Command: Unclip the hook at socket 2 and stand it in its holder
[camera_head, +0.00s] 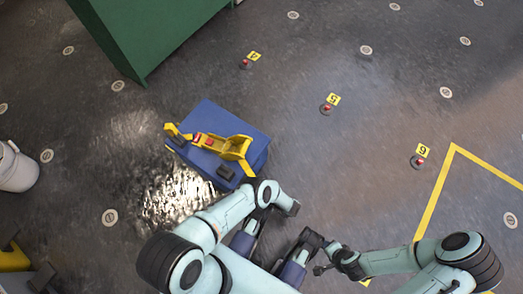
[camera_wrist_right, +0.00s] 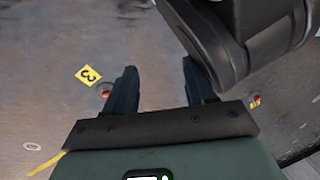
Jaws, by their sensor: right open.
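My right gripper (camera_wrist_right: 159,67) shows in the right wrist view with its two dark fingers apart and nothing between them. A red-topped floor socket (camera_wrist_right: 105,92) beside the yellow 3 label (camera_wrist_right: 89,75) is just left of the left finger. Another small red floor fitting (camera_wrist_right: 256,101) is right of the right finger, partly covered by a dark arm link; no number shows on it. I cannot make out socket 2 or a hook clipped in it. My left gripper cannot be made out in the head view.
A blue box (camera_head: 258,135) with a yellow fixture (camera_head: 228,146) on top stands ahead of my left arm. Sockets labelled 4 (camera_head: 245,64), 5 (camera_head: 326,109) and 6 (camera_head: 417,162) run across the floor. A green block (camera_head: 150,30) and a white bucket (camera_head: 18,170) stand left.

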